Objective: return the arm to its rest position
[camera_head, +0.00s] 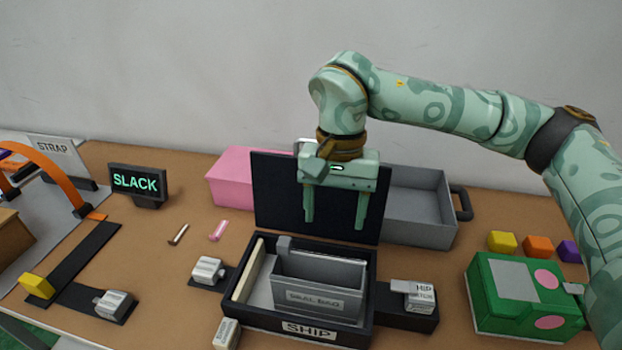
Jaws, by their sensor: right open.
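My right gripper (336,205) shows in the head view at the end of the green patterned arm that comes in from the right. Its two fingers point down and are apart, with nothing between them. It hangs in front of the dark raised lid (275,190) of the black box marked SHIP (310,332). Inside the box stands a grey bin (320,284) with a label that is hard to read. The gripper is above the box and apart from the bin. My left gripper is not in view.
A grey tray with a handle (418,232) and a pink box (229,172) stand behind the lid. A green box (522,300) sits at right, near several coloured blocks. A SLACK sign (136,183) and an orange strap (55,172) stand at left. The table between is partly clear.

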